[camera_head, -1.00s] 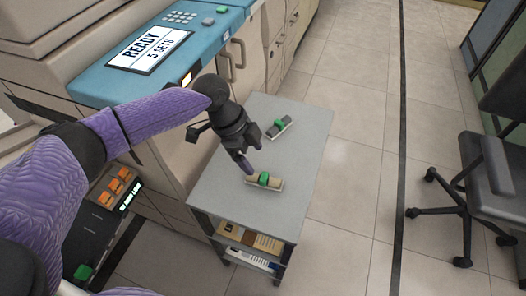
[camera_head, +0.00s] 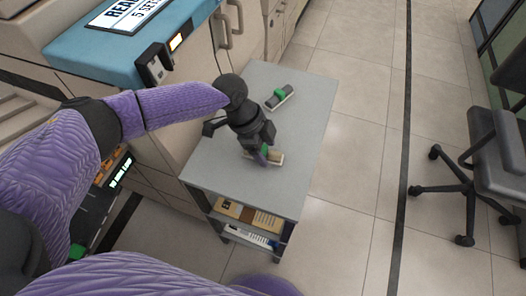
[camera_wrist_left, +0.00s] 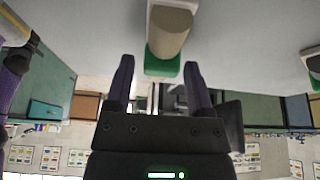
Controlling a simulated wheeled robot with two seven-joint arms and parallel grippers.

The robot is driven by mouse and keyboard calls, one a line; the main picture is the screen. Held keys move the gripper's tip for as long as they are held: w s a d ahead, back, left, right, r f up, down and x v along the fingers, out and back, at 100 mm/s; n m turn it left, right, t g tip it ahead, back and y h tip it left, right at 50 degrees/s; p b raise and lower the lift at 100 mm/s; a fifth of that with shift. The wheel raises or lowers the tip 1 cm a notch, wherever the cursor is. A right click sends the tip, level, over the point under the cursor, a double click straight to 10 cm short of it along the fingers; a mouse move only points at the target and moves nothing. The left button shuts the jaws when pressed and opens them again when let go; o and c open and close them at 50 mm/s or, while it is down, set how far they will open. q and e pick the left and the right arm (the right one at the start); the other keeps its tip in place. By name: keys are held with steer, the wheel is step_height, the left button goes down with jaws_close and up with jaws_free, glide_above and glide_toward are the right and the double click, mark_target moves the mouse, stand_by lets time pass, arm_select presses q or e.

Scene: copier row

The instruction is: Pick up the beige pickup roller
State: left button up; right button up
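The beige pickup roller (camera_head: 277,158), with a green middle band, lies on a pale tray on the grey cart top (camera_head: 230,130) in the head view. My left gripper (camera_head: 262,156) is low over it and hides part of it. In the left wrist view the roller (camera_wrist_left: 170,30) shows at the top, its green part between the fingertips of my left gripper (camera_wrist_left: 160,75). The fingers are apart, one on each side, with visible gaps. My right gripper is out of view.
A dark grey roller with a green band (camera_head: 279,96) lies farther back on the cart; a green part shows at right in the left wrist view. The copier (camera_head: 110,50) stands along the cart's left. An office chair (camera_head: 485,165) stands right, beyond clear floor.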

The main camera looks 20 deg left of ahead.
mark_target(265, 149)
arm_select(q)
steer(key=c, duration=0.7)
jaws_close()
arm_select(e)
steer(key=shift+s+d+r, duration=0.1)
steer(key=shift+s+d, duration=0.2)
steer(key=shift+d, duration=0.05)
arm_select(q)
step_height(265, 149, up, 9)
steer(key=p, duration=0.4)
steer(key=shift+r, duration=0.55)
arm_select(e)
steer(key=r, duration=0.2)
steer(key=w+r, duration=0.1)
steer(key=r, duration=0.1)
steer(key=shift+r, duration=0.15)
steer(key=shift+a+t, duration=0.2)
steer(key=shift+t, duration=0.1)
